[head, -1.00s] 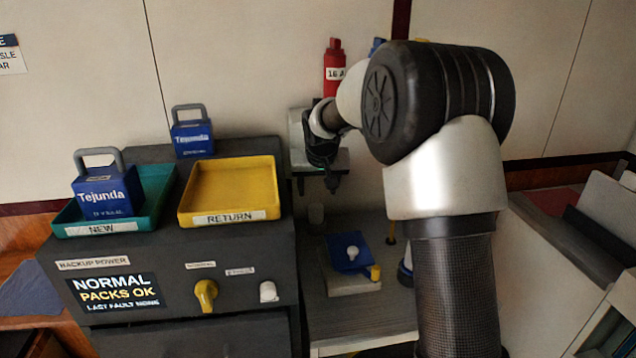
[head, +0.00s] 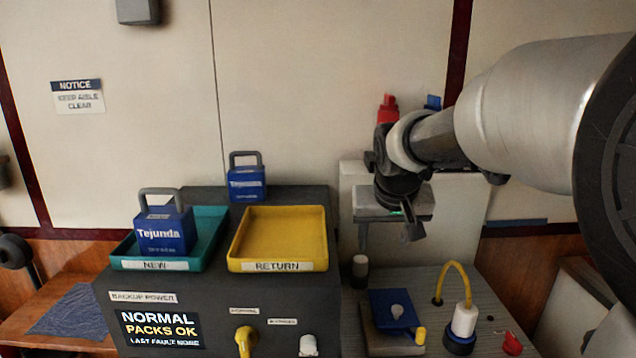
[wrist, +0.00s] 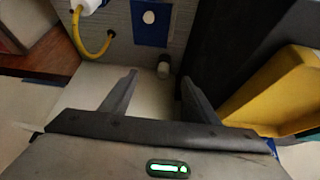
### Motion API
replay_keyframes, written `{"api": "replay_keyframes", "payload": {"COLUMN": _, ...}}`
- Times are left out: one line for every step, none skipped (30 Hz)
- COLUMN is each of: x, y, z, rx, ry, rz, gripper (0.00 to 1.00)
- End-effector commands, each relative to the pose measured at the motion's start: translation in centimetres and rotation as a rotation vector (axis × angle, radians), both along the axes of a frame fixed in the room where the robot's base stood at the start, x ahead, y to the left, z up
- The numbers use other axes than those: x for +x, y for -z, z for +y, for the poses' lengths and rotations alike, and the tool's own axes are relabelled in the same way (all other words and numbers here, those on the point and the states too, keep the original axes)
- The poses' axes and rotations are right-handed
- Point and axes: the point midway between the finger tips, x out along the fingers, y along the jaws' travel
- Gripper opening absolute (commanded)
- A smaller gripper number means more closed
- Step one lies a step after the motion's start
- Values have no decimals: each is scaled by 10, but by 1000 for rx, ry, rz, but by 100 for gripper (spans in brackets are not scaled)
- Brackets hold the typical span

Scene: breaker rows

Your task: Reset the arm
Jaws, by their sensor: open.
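My arm reaches in from the right in the head view. My gripper (head: 388,235) points down above the grey counter, right of the yellow tray. In the wrist view my gripper (wrist: 158,92) shows two dark fingers spread apart with nothing between them. A small dark cylinder with a white top (wrist: 163,70) is seen past the fingertips; it also shows in the head view (head: 360,270).
The yellow RETURN tray (head: 318,225) is empty. The teal NEW tray (head: 215,240) holds a blue Tejunda pack (head: 165,236); another pack (head: 246,184) stands behind. A white plug with a yellow cable (head: 463,322) and a red piece (head: 512,343) are at right.

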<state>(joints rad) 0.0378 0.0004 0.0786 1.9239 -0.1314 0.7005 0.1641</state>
Motion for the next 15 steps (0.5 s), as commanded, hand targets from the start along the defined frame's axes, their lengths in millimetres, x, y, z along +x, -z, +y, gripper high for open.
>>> {"api": "replay_keyframes", "payload": {"x": -33, "y": -11, "z": -2, "rx": -3, "ry": -3, "rz": -4, "gripper": 55}}
{"api": "replay_keyframes", "payload": {"x": -52, "y": -14, "z": -2, "rx": -3, "ry": -5, "rz": -1, "gripper": 55}}
{"api": "replay_keyframes", "payload": {"x": -75, "y": -17, "z": -3, "rx": -3, "ry": -9, "rz": 3, "gripper": 55}}
{"api": "replay_keyframes", "payload": {"x": -91, "y": -18, "z": -3, "rx": -2, "ry": -11, "rz": 7, "gripper": 55}}
{"api": "replay_keyframes", "payload": {"x": -106, "y": -18, "z": -3, "rx": 1, "ry": -14, "rz": 9, "gripper": 55}}
{"api": "replay_keyframes", "payload": {"x": -124, "y": -18, "z": -3, "rx": 4, "ry": -16, "rz": 12, "gripper": 55}}
{"api": "replay_keyframes", "payload": {"x": -137, "y": -17, "z": -4, "rx": 4, "ry": -19, "rz": 14, "gripper": 55}}
{"api": "replay_keyframes", "payload": {"x": -148, "y": -15, "z": -4, "rx": 7, "ry": -21, "rz": 16, "gripper": 55}}
{"api": "replay_keyframes", "payload": {"x": -162, "y": -13, "z": -3, "rx": 11, "ry": -25, "rz": 17, "gripper": 55}}
{"api": "replay_keyframes", "payload": {"x": -172, "y": -11, "z": -3, "rx": 14, "ry": -27, "rz": 20, "gripper": 55}}
{"api": "replay_keyframes", "payload": {"x": -181, "y": -9, "z": -3, "rx": 15, "ry": -30, "rz": 21, "gripper": 55}}
{"api": "replay_keyframes", "payload": {"x": -193, "y": -6, "z": -3, "rx": 18, "ry": -33, "rz": 22, "gripper": 55}}
{"api": "replay_keyframes", "payload": {"x": -201, "y": -4, "z": -3, "rx": 22, "ry": -35, "rz": 23, "gripper": 55}}
{"api": "replay_keyframes", "payload": {"x": -209, "y": -1, "z": -2, "rx": 24, "ry": -38, "rz": 25, "gripper": 55}}
{"api": "replay_keyframes", "payload": {"x": -219, "y": 2, "z": -2, "rx": 29, "ry": -41, "rz": 25, "gripper": 55}}
